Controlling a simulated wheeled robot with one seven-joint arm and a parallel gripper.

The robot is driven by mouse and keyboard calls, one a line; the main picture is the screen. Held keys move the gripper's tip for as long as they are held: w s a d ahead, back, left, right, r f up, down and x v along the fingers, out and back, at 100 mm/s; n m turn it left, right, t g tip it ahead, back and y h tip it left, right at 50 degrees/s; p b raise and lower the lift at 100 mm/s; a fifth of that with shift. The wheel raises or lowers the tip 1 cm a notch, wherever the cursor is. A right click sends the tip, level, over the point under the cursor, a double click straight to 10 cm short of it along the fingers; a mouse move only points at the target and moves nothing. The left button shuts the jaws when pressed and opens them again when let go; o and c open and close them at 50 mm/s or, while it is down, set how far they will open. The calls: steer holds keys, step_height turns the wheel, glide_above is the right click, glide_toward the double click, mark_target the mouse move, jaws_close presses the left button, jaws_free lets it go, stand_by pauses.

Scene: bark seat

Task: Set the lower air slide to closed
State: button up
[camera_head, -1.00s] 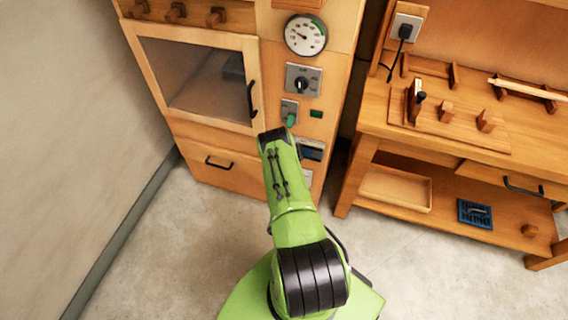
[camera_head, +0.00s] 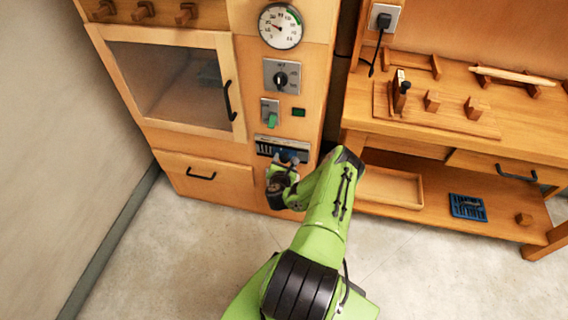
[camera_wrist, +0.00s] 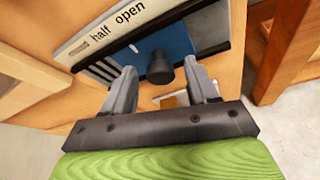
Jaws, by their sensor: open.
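The air slide (camera_head: 268,148) is low on the wooden cabinet column, partly hidden by my arm in the head view. In the wrist view it is a blue plate (camera_wrist: 172,39) with a black knob (camera_wrist: 160,66), running in dark rails. Slotted grille bars show to the left of the plate.
Above the slide are a green-handled switch (camera_head: 271,119), a rotary knob (camera_head: 281,78) and a round gauge (camera_head: 281,26). A glazed door (camera_head: 170,85) is to the left. A workbench (camera_head: 440,140) stands close on the right. The floor in front is clear.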

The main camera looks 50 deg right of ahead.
steer(key=shift+d, duration=0.1)
jaws_close()
stand_by(0.3)
